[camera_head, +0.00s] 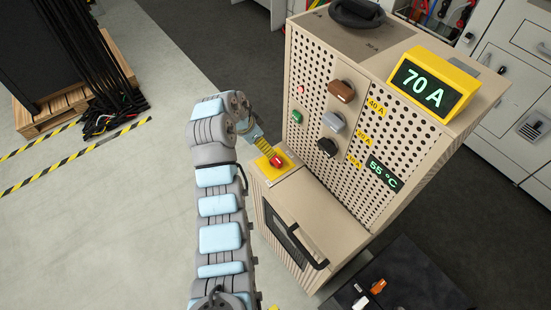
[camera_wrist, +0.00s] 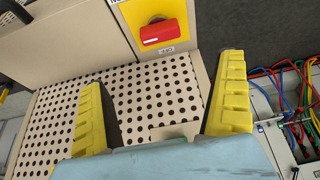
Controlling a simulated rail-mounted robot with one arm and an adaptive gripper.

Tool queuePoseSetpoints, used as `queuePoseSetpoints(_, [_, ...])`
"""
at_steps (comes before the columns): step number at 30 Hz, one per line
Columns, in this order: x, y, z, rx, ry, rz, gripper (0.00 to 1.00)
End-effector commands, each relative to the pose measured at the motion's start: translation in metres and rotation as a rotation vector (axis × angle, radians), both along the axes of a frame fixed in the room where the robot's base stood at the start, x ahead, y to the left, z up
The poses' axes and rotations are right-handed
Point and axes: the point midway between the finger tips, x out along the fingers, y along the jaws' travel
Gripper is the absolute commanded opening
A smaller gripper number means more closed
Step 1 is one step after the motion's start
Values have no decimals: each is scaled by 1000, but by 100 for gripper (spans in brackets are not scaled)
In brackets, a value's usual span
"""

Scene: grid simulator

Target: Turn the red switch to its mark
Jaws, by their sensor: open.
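The red switch (camera_head: 277,161) sits on a yellow plate (camera_head: 263,166) on the ledge at the cabinet's left side. In the wrist view the red switch (camera_wrist: 164,33) lies crosswise with a white line along it, on its yellow plate (camera_wrist: 146,13). A small white label (camera_wrist: 167,50) beside it is too small to read surely. My gripper (camera_wrist: 163,70) is open and empty, its two yellow fingers spread wide short of the switch, with no visible contact. In the head view my gripper (camera_head: 264,146) is over the ledge, close to the switch, and partly hidden by my arm.
The perforated cabinet (camera_head: 315,65) carries a brown knob (camera_head: 341,90), a grey knob (camera_head: 333,121), a black knob (camera_head: 326,147) and a yellow 70 A display (camera_head: 433,83). A black door handle (camera_head: 308,248) sticks out below. Coloured cables (camera_wrist: 290,75) lie at right in the wrist view.

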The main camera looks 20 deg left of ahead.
Motion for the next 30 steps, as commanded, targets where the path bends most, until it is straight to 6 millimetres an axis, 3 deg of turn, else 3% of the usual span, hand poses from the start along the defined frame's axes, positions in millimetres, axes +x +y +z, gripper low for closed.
queuePoseSetpoints(14, [21,-15,-64,-1,4,-1,100])
queuePoseSetpoints(30, [39,-24,-108,0,-1,0,100])
